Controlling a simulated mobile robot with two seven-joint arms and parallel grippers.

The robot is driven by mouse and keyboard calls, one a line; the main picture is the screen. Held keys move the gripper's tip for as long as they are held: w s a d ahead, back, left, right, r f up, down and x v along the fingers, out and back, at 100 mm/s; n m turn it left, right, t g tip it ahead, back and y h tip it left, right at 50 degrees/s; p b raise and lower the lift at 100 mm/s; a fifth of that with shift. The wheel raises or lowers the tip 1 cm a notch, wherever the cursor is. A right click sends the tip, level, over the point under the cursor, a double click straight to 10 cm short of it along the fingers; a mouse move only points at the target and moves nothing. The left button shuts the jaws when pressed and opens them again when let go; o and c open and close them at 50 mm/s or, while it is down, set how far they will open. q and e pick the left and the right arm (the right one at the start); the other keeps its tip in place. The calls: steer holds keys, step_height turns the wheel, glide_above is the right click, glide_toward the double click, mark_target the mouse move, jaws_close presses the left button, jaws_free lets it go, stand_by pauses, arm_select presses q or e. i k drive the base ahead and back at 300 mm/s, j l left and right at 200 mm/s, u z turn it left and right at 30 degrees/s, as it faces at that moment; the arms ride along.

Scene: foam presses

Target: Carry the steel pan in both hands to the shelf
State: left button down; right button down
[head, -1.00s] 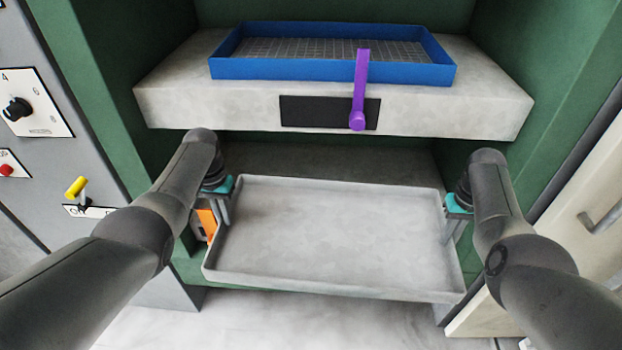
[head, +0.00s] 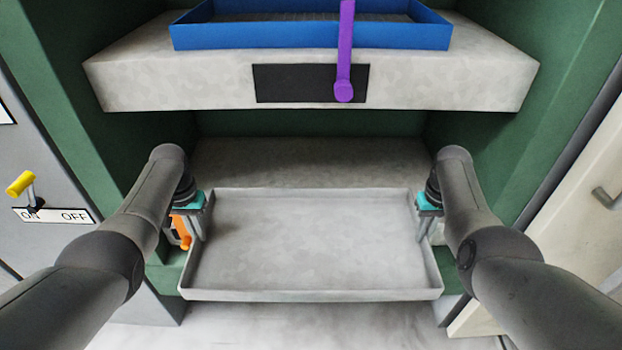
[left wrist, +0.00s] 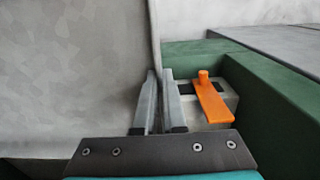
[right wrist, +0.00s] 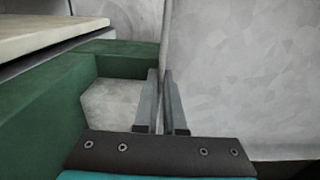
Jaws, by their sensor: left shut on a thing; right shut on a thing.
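The steel pan (head: 310,240) is a grey, shallow, rectangular tray, held about level and empty in front of the press's lower opening. My left gripper (head: 200,222) is shut on its left side wall; in the left wrist view the fingers (left wrist: 160,105) pinch the thin rim. My right gripper (head: 424,222) is shut on the right side wall; in the right wrist view its fingers (right wrist: 164,105) straddle the rim. A grey slab surface (head: 310,160) lies behind the pan, under the upper block. I cannot tell which surface is the shelf.
The upper grey block (head: 180,80) carries a blue tray (head: 300,36) and a purple lever (head: 344,60) hanging in front. Green press walls (head: 500,130) flank the opening. An orange lever (left wrist: 212,100) sits beside the left gripper. A yellow-handled switch (head: 22,184) is at far left.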

mark_target(311, 185)
steer(key=i, duration=0.9)
